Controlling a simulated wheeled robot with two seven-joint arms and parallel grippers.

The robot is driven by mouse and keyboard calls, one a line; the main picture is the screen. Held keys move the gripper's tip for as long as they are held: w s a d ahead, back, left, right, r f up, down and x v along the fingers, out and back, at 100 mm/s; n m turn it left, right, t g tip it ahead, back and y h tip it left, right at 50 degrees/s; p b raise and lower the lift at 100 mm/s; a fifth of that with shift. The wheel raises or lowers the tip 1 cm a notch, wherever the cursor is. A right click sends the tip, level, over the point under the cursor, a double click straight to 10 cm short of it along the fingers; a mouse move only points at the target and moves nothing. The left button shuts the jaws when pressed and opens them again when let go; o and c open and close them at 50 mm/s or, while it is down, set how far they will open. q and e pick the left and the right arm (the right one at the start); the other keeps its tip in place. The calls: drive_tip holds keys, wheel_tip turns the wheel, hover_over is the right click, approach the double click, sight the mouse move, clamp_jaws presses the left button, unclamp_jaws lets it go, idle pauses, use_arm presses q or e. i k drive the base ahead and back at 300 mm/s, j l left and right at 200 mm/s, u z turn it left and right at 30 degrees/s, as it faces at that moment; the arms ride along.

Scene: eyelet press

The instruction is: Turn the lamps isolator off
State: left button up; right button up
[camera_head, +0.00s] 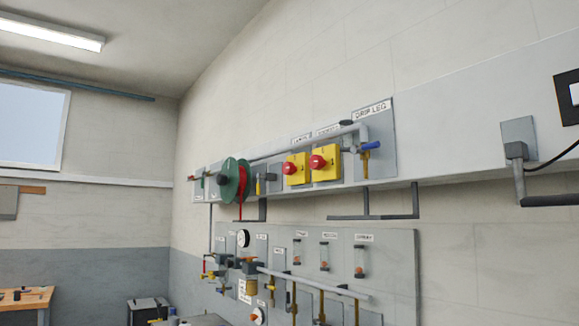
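Two yellow isolator boxes with red rotary knobs hang side by side on the upper wall panel. The left yellow isolator (301,175) has its red knob (289,168) facing out, and the small label above it seems to read LAMPS. The right yellow isolator (330,171) has a similar red knob (317,162); its label is partly hidden by a pipe. The knobs' exact angles are too small to tell. Neither of my grippers is in view.
A green reel (232,180) with red hose sits left of the isolators. A blue-handled valve (369,147) is on the DRIP LEG plate (388,128) to the right. Below are dark brackets and a grey gauge panel (395,262). A workbench (22,301) stands far left.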

sight(288, 168)
drive_tip(key=i+j+z, duration=0.2)
drive_tip(key=i+j, duration=0.3)
drive_tip(key=i+j+z, duration=0.15)
drive_tip(key=i+j, duration=0.4)
drive_tip(key=i+j+z, duration=0.2)
drive_tip(key=i+j, duration=0.25)
drive_tip(key=j, duration=0.15)
